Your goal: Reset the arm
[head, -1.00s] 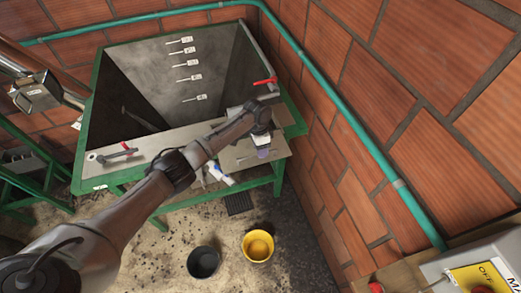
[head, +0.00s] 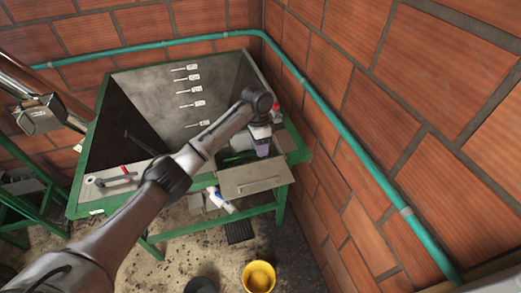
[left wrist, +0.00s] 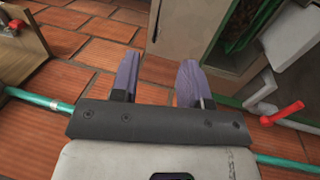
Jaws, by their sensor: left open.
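My left arm reaches in from the lower left of the head view. Its gripper (head: 262,145) hangs pointing down over the right front corner of the green-framed tank (head: 215,167), near the drawer-like grey panel (head: 254,178). In the left wrist view the two purple fingers of the left gripper (left wrist: 157,82) stand apart with nothing between them. Another red handle with a white pipe (left wrist: 281,115) shows at the right of the left wrist view. My right gripper does not show.
Brick walls and a green pipe (head: 347,128) run close behind and to the right. A yellow bucket (head: 259,277) and a black bucket (head: 201,286) stand on the floor in front. White tagged markers line the tank's inner back wall.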

